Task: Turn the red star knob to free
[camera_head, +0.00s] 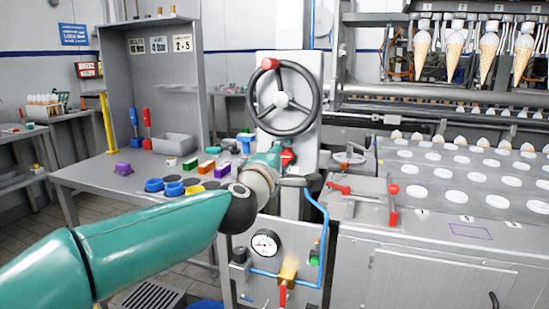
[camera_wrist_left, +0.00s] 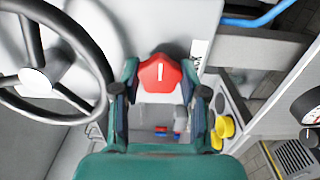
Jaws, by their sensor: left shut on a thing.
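The red star knob (camera_wrist_left: 160,76) sits on the grey panel below the handwheel, with a white mark on its face that runs up and down in the left wrist view. In the head view only part of the knob (camera_head: 287,157) shows past my gripper. My left gripper (camera_wrist_left: 160,92) has a finger on each side of the knob and is shut on it. In the head view my left gripper (camera_head: 276,156) reaches the panel from the lower left. My right gripper is in neither view.
A dark handwheel (camera_head: 283,97) with a red grip stands just above the knob. A pressure gauge (camera_head: 266,243) and blue pipe (camera_head: 322,235) are below. A bench (camera_head: 100,178) with coloured blocks is at left; a cone machine (camera_head: 460,255) is at right.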

